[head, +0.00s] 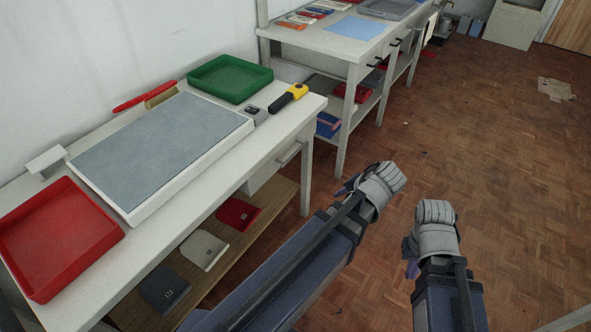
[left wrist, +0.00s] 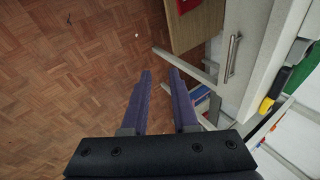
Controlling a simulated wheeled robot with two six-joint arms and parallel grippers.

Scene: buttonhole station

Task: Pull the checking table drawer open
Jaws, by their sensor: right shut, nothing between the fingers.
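The white checking table (head: 165,232) stands at the left in the head view. Its drawer (head: 268,172) is under the right end of the top, with a metal bar handle (head: 291,154); the drawer looks shut. In the left wrist view the handle (left wrist: 232,58) is upright in the picture, right of the fingers. My left gripper (head: 343,189) is in front of the table, to the right of the handle and apart from it. Its purple fingers (left wrist: 160,72) are parallel, open and empty. My right gripper (head: 411,269) is shut and empty, farther right; its fingers are mostly hidden.
On the table lie a grey pad (head: 160,145), a red tray (head: 55,240), a green tray (head: 230,78) and a yellow-black tool (head: 289,97). Folded cloths (head: 204,250) lie on the lower shelf. A second table (head: 318,40) stands behind. The parquet floor (head: 500,170) at right is mostly clear.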

